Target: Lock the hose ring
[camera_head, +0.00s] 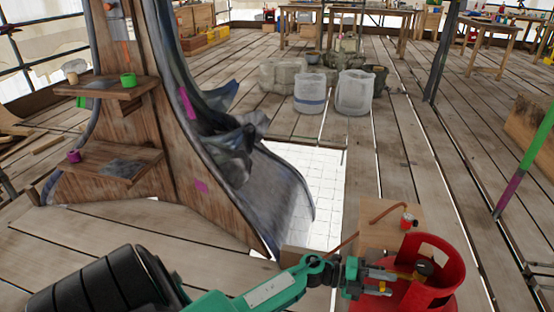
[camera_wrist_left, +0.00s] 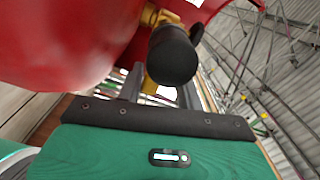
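A red gas cylinder (camera_head: 445,250) with an open collar stands at the lower right of the head view; its red collar (camera_wrist_left: 60,45) fills the upper left of the wrist view. A brass valve fitting (camera_head: 405,274) with a black knob (camera_head: 424,269) sits inside the collar. The black knob (camera_wrist_left: 172,55) also shows close up in the wrist view. My left gripper (camera_head: 384,281) reaches into the collar at the fitting, fingers apart, with a brass part (camera_wrist_left: 150,86) between them. Contact is unclear. I cannot make out the hose ring separately. My right gripper is out of view.
A copper-coloured hose (camera_head: 388,207) and a small red-and-white fitting (camera_head: 408,221) are at a wooden box (camera_head: 377,235) behind the cylinder. A wooden spire with shelves (camera_head: 150,150) stands left.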

